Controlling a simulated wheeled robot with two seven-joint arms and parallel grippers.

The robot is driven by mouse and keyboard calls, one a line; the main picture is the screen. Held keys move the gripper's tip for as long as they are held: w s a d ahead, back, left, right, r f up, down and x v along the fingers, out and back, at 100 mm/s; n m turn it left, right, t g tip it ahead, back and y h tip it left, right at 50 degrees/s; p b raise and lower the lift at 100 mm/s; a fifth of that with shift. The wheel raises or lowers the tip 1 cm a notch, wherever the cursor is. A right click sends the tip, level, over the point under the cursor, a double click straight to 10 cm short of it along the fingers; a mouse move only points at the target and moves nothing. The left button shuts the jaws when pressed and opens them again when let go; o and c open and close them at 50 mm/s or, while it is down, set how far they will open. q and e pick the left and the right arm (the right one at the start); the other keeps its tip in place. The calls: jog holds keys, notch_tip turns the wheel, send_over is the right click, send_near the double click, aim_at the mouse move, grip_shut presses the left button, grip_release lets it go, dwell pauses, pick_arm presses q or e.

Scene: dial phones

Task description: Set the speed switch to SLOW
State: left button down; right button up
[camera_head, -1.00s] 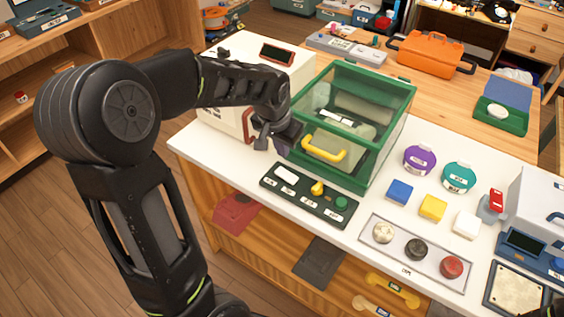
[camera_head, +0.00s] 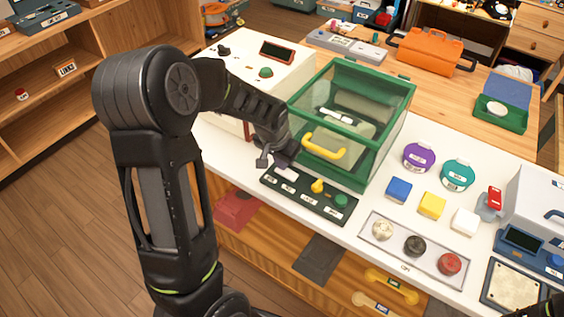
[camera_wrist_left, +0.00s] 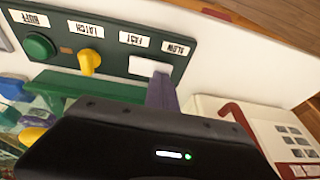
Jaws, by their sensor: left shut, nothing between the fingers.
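The dark green control panel (camera_head: 306,203) lies along the white table's front edge. It also shows upside down in the left wrist view (camera_wrist_left: 110,67), with labels SLOW (camera_wrist_left: 176,48) and FAST (camera_wrist_left: 131,39). The white speed switch (camera_wrist_left: 150,67) sits beside these two labels; which way it is tilted I cannot tell. In the head view the switch (camera_head: 288,174) is partly hidden by my left gripper (camera_head: 285,162). My left gripper is shut and empty, its purple fingertips (camera_wrist_left: 162,92) right at the switch; contact is unclear. My right gripper is not recognisable in view.
A yellow knob (camera_head: 318,186) and green button (camera_head: 341,200) sit on the same panel. A green-framed clear case (camera_head: 352,110) with a yellow handle stands just behind. A cream machine (camera_head: 255,75) is at the left. A tray with three round knobs (camera_head: 414,246) lies to the right.

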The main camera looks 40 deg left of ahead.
pick_arm(q)
jog(key=shift+s+a+f, duration=0.1)
jog(key=shift+f, duration=0.05)
pick_arm(e)
jog(key=shift+f, duration=0.25)
